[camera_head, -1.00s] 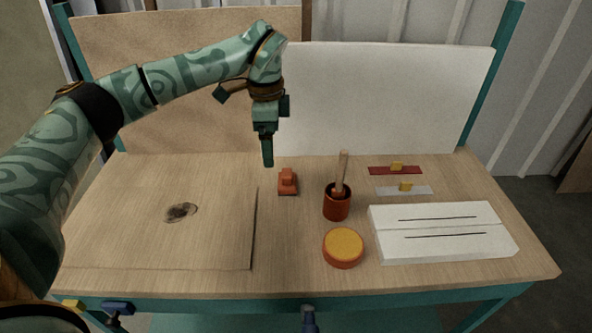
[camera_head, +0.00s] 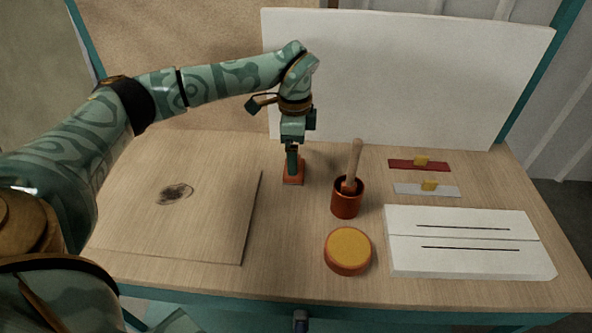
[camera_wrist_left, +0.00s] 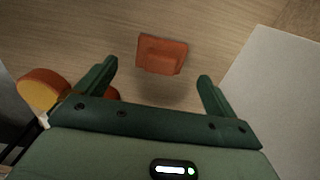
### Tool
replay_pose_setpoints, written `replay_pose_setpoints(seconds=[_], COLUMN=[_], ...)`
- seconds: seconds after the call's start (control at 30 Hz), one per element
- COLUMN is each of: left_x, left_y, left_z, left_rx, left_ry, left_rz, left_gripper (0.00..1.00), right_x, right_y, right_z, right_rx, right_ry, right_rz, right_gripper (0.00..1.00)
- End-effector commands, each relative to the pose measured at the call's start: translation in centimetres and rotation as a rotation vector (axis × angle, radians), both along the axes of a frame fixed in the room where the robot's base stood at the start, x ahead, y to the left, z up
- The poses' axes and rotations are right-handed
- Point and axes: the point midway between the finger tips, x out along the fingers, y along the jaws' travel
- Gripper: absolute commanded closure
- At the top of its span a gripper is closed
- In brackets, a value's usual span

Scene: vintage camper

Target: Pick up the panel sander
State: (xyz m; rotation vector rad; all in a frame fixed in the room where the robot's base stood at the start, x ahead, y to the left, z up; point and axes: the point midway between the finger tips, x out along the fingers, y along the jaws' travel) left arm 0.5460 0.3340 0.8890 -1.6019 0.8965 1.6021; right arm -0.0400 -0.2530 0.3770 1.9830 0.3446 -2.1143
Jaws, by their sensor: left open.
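In the left wrist view the sander (camera_wrist_left: 162,53) lies ahead of and between the two spread fingers of the left gripper (camera_wrist_left: 157,69). The fingers are open and empty; I see no contact with the sander. My right gripper is not in view.
A red-brown pot (camera_head: 347,200) with a wooden-handled tool stands right of the sander. A round yellow-topped tin (camera_head: 348,249) is in front. A white slotted block (camera_head: 466,264) and two yellow-knobbed strips lie right. A thin wooden panel (camera_head: 215,225) with a dark mark lies left.

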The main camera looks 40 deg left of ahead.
Motion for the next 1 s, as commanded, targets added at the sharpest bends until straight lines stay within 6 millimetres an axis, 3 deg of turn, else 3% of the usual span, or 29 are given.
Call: replay_pose_setpoints(seconds=[0.3,0.57,0.73,0.77,1.0], left_x=[0.0,0.0,0.0,0.0,0.0], left_y=[0.2,0.2,0.2,0.2,0.2], left_z=[-4.9,-5.0,-5.0,-5.0,-5.0], left_rx=[0.0,0.001,0.001,0.0,0.0], left_ry=[0.006,-0.001,-0.001,0.0,0.0], left_rz=[0.0,0.0,0.0,0.0,0.0], left_gripper=[0.06,0.06,0.51,0.56,0.56], right_x=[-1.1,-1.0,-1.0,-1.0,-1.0], right_y=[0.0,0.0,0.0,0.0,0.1], right_z=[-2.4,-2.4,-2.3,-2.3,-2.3], right_rx=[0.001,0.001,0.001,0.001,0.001], right_ry=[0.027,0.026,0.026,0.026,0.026], right_rz=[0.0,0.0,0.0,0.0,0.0], right_gripper=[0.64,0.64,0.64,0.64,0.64])
